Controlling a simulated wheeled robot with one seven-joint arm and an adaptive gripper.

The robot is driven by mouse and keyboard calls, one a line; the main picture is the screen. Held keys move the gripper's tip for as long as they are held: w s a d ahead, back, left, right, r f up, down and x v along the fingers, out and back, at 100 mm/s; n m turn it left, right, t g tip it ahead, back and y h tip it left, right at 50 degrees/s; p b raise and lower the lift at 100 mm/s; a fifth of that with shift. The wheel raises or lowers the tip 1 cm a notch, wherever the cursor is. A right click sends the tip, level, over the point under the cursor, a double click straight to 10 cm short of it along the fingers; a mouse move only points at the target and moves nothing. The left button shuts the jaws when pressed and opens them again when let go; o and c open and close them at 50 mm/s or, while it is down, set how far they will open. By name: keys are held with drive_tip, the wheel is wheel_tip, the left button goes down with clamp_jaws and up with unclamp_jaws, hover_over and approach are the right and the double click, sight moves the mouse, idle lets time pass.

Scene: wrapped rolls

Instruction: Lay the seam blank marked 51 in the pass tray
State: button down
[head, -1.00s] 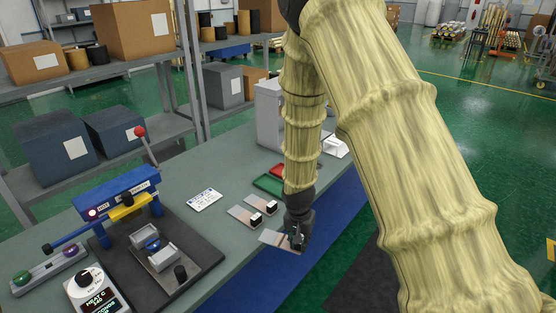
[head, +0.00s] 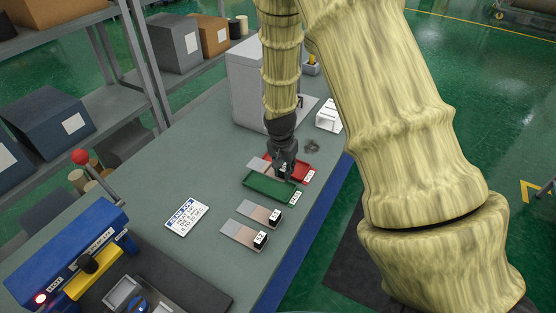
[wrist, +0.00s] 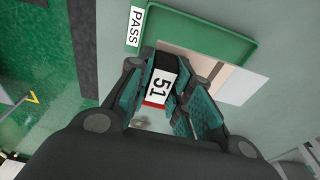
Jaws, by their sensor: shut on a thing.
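My gripper (head: 284,172) points down at the trays and is shut on the black-and-white end block of the seam blank marked 51 (wrist: 161,82). The blank's pale strip (head: 260,165) sticks out to the left of the fingers in the head view. The green pass tray (head: 268,188) is on the bench just in front of the gripper; its PASS label shows in the wrist view (wrist: 135,27). There the strip overlaps part of the green tray. The blank looks held above the trays, but the exact gap is hard to tell.
A red tray (head: 303,168) lies just behind the green one, partly hidden by my gripper. Two other blanks (head: 259,213) (head: 240,235) lie in front, near a printed card (head: 186,216). A grey box-shaped unit (head: 252,85) stands behind.

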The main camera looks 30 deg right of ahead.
sight(285, 191)
drive_tip(key=shift+s+a+r, duration=0.1)
drive_tip(key=shift+s+r, duration=0.4)
drive_tip(key=shift+s, duration=0.25)
drive_tip(key=shift+w+f, duration=0.5)
drive_tip(key=shift+f, duration=0.3)
drive_tip(key=shift+s+f+b, duration=0.35)
drive_tip(key=shift+b, duration=0.1)
drive_tip(key=shift+f, duration=0.3)
drive_tip(key=shift+w+f+b, duration=0.15)
drive_tip(key=shift+f+b, duration=0.35)
drive_tip(key=shift+f, duration=0.8)
drive_tip(key=shift+f, duration=0.2)
drive_tip(key=shift+f+b, duration=0.75)
drive_tip(key=shift+f, duration=0.5)
